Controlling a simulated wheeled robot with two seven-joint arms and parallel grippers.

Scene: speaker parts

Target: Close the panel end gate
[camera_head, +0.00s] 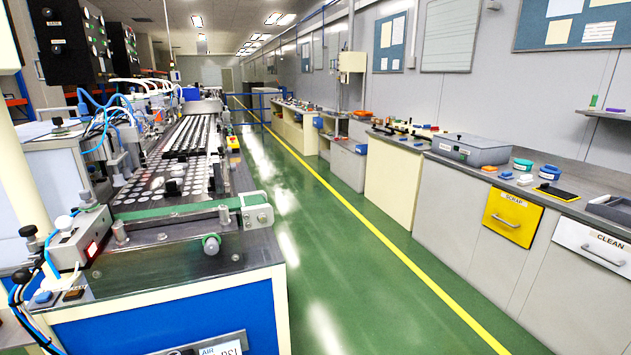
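The assembly line (180,165) runs away from me on the left, with rows of round silver parts on its dark bed. A green strip (175,212) crosses its near end and meets a pale metal bracket (257,213) at the right corner. A small post with a grey-green knob (211,243) stands in front of the strip. This strip may be the panel end gate, but I cannot tell for sure, nor whether it is open or shut. Neither of my grippers is in view.
A control box with a red light (82,240) and blue cables sit at the line's near left. A green floor aisle (330,260) with a yellow stripe is clear. Along the right runs a workbench with a yellow SCRAP drawer (512,217) and a white CLEAN drawer (595,250).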

